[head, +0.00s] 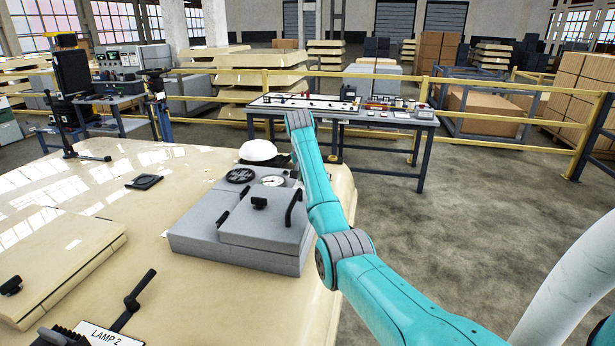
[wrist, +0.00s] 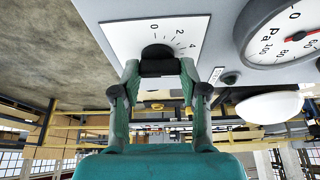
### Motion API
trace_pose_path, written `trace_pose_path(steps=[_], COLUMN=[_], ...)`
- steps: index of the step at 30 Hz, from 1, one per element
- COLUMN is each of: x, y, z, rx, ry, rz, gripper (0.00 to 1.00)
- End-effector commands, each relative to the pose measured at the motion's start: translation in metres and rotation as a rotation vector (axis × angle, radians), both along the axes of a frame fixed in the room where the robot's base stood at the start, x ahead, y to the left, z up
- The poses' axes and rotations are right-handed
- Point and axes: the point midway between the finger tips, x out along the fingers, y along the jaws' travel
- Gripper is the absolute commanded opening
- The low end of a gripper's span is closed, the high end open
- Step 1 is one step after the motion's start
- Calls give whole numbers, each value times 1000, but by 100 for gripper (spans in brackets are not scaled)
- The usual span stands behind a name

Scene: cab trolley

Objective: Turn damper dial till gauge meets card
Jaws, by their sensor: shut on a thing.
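The damper dial is a black knob (wrist: 157,51) on a white scale plate (wrist: 128,30) marked 0, 2, 4, seen in the wrist view. My gripper (wrist: 160,69) is shut on this knob, one finger on each side. The round gauge (wrist: 262,22), marked Pa, is right of the dial and cut off by the picture edge. Part of its red needle (wrist: 304,37) shows, but the reading cannot be told. I cannot make out a card by the gauge.
The grey box (head: 205,238) has a raised lid with black handles and stands on a cream surface (head: 150,215). A LAMP 2 plate (head: 103,336) and lever are in front. A workbench (head: 400,117) stands behind.

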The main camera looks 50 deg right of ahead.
Motion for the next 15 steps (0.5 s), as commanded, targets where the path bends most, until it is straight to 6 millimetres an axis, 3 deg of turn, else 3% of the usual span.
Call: trace_pose_path(steps=[11, 12, 15], x=[0, 0, 0], y=[0, 0, 0], z=[0, 0, 0], rx=[0, 0, 0], ry=[-1, -1, -1], rz=[-4, -4, -4], gripper=[9, 46, 69])
